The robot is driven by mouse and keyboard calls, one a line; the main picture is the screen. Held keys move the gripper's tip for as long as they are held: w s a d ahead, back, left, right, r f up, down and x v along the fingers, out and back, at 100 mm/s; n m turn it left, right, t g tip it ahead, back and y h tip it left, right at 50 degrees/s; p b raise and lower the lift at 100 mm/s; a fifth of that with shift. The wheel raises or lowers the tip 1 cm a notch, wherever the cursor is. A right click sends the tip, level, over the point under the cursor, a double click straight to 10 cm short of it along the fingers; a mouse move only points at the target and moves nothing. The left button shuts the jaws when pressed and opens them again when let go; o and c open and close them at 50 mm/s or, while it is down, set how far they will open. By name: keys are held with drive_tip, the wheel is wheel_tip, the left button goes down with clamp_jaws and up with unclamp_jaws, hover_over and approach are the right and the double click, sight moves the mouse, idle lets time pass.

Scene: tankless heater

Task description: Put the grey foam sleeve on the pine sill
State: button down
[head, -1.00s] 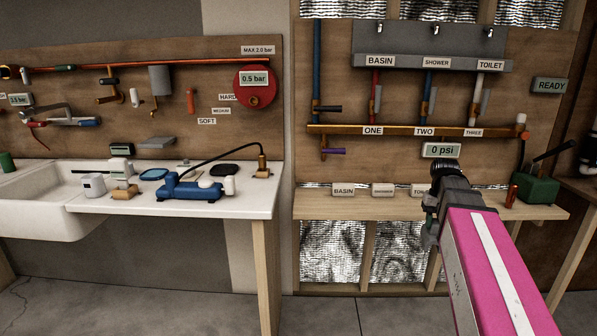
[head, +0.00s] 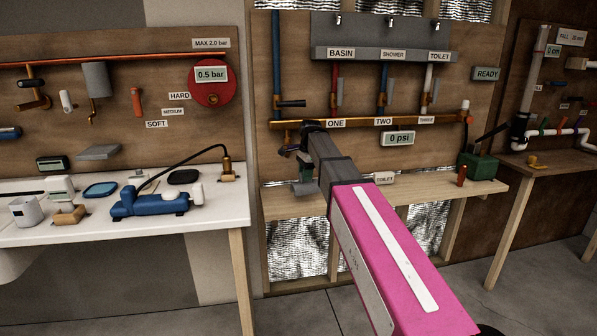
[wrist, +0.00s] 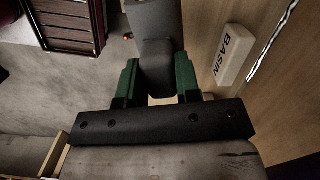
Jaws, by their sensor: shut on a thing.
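The grey foam sleeve (wrist: 155,22) is held between the green fingertips of my gripper (wrist: 158,82) in the wrist view; it extends past them to the top edge of the picture. In the head view my gripper (head: 300,172) is at the left part of the pine sill (head: 470,192), mostly hidden by my arm, with a grey end of the sleeve (head: 305,188) showing below it. The wrist view shows the sill's wood to the right of the sleeve and floor to the left. I cannot tell whether the sleeve touches the sill.
A white BASIN block (wrist: 234,53) lies close right of the sleeve. A TOILET block (head: 383,178), a red cylinder (head: 461,176) and a green pump box (head: 480,165) stand farther along the sill. The copper manifold (head: 360,122) runs above. A white counter (head: 200,222) stands left.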

drive_tip(key=w+a+m, duration=0.1)
drive_tip(key=a+m, duration=0.1)
drive_tip(key=shift+w+a+r, duration=0.3)
drive_tip(key=shift+w+r, duration=0.05)
drive_tip(key=shift+w, duration=0.05)
drive_tip(key=shift+f, duration=0.1)
drive_tip(key=shift+f, duration=2.9)
drive_tip(key=shift+f, duration=0.5)
drive_tip(key=c, duration=0.7)
unclamp_jaws()
drive_tip(key=shift+c, duration=0.2)
drive_tip(key=shift+r, duration=0.1)
drive_tip(key=r, duration=0.3)
drive_tip(key=d+r, duration=0.1)
drive_tip(key=r, duration=0.6)
drive_tip(key=shift+w+d+r, duration=0.1)
drive_tip(key=shift+d+r, duration=0.05)
drive_tip(key=shift+r, duration=0.15)
